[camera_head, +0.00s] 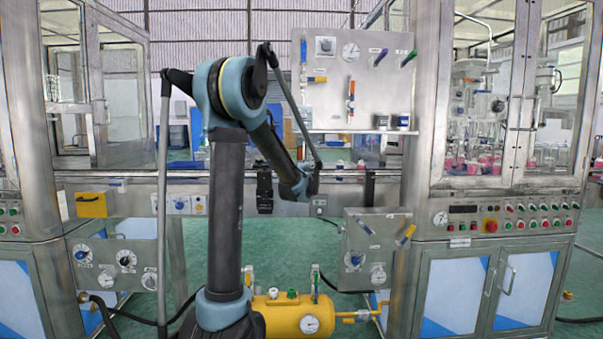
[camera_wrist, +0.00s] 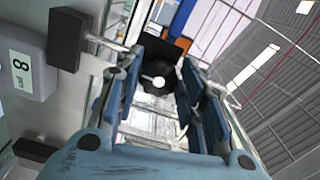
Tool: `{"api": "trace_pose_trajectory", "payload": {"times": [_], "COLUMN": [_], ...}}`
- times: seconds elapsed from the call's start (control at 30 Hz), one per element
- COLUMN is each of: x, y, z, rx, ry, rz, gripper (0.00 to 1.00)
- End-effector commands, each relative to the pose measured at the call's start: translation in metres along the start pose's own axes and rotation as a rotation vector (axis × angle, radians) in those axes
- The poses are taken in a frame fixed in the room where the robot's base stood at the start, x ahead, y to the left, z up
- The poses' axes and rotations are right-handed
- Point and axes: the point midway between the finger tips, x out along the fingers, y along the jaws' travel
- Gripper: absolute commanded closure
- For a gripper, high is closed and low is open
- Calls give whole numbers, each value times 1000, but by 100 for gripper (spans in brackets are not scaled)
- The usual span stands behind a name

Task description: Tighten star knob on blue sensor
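In the wrist view, a black star knob (camera_wrist: 150,92) with a pale round centre shows between the two blue-padded fingers of my gripper (camera_wrist: 160,68). The fingers are apart, with gaps on both sides of the knob; I cannot tell how far beyond the fingertips it lies. Just behind the knob are a blue piece (camera_wrist: 182,14) and an orange piece (camera_wrist: 183,42), which may belong to the blue sensor. In the head view my arm reaches down toward the conveyor rail, and the fingers and knob are hidden or too small to tell.
In the wrist view, a grey box (camera_wrist: 28,75) marked 8 and a black block (camera_wrist: 68,40) stand close to the left finger. In the head view, a conveyor rail (camera_head: 345,174) runs behind my arm, below an upright instrument panel (camera_head: 330,95). A cabinet (camera_head: 515,235) stands at right.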

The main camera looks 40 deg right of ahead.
Motion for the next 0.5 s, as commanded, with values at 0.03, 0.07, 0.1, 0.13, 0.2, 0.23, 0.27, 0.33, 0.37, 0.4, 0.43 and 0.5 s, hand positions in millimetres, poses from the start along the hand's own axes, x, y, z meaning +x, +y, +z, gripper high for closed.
{"api": "trace_pose_trajectory", "payload": {"times": [0.03, 0.07, 0.1, 0.13, 0.2, 0.23, 0.27, 0.33, 0.37, 0.4, 0.43, 0.5], "x": [0, 0, 0, 0, 0, 0, 0, 0, 0, -1, -2, -6], "y": [0, 0, 0, 0, 0, 0, 0, 0, 0, 0, 0, 0], "z": [0, 0, 0, 0, 0, 0, 0, 0, 0, 0, 0, 0], "rx": [0, 0, 0, 0, 0, 0, 0, -1, -1, -1, -1, -1], "ry": [0, 0, 0, 0, 1, 1, 1, 1, 1, 1, 1, 1], "rz": [0, 0, 0, 0, 0, 0, 0, 0, 0, 0, 0, 0], "gripper": [48, 45, 45, 45, 45, 45, 45, 45, 45, 45, 45, 45]}}
